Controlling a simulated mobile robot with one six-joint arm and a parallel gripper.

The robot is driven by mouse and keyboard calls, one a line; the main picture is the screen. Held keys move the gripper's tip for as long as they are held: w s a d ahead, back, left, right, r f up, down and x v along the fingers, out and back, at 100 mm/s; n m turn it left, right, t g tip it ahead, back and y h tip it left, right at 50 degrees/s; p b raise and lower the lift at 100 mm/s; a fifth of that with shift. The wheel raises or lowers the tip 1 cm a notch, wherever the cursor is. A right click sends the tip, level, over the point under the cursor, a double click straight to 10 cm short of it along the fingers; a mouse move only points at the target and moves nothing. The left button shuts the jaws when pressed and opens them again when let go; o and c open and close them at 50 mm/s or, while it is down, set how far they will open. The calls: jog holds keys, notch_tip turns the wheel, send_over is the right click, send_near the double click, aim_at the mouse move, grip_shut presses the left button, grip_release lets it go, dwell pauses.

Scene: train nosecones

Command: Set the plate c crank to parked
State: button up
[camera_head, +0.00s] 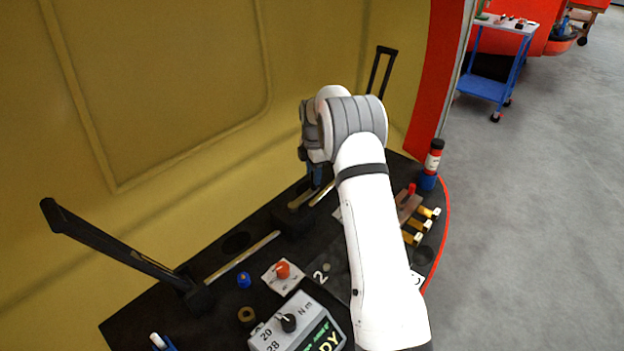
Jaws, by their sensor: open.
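My gripper (316,180) points down over the back middle of the black deck, its fingers partly hidden by the wrist. It is open. I cannot tell which plate is plate c. An orange-red knob (283,270) sits on a small white plate left of my arm. A red handle (411,190) stands on a brownish plate right of my arm. A white label (416,278), perhaps lettered C, peeks out beside my forearm. My arm hides much of the deck between these, so a crank there cannot be seen.
A black lever (110,245) leans at left, and a black looped handle (381,72) stands behind. A grey box with dial and green display (300,325) is at front. A yellow wall (180,100) closes the back.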

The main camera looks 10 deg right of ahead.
notch_tip(320, 180, up, 5)
jog(key=shift+f, duration=0.1)
dwell(0.6)
